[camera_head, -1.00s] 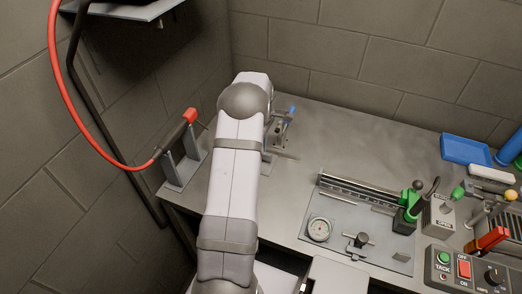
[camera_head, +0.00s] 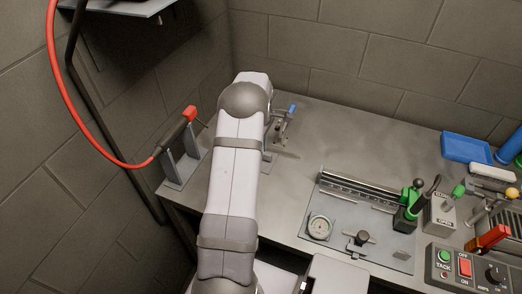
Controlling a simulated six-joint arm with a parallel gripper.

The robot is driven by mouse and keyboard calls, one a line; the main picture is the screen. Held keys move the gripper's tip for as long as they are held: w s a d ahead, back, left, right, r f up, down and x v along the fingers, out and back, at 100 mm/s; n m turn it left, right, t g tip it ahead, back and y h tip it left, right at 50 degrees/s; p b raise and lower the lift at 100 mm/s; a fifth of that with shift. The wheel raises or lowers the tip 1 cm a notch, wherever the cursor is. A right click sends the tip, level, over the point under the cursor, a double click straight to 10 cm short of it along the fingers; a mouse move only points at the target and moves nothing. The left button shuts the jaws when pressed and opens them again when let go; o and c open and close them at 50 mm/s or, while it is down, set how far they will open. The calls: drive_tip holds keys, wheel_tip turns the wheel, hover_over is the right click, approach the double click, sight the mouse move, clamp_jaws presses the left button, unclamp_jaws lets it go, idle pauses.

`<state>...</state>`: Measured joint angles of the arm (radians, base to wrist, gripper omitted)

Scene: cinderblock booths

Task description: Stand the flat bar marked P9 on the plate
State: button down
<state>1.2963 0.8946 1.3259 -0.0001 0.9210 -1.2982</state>
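My arm reaches away over the table and its forearm hides most of the work spot behind it. Just right of the arm, a small fixture with a blue-tipped part (camera_head: 292,109) shows partly. A thin grey flat piece (camera_head: 286,154) lies at the fixture's foot, partly covered by the arm. I cannot read a P9 mark on any piece. I cannot tell which piece is the bar or whether it is held. A grey plate (camera_head: 345,238) with a rail and a dial gauge lies at the table's front right.
The table (camera_head: 350,135) is clear toward the back wall.

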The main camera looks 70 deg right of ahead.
drive_tip(key=shift+f, duration=0.35)
idle(0.3)
drive_tip(key=c, duration=2)
unclamp_jaws()
drive_tip(key=shift+c, duration=0.2)
drive_tip(key=shift+r, duration=0.1)
drive_tip(key=shift+r+p, duration=0.85)
drive_tip(key=shift+r, duration=0.45)
drive_tip(key=o, duration=0.6)
drive_tip(key=shift+c, duration=0.2)
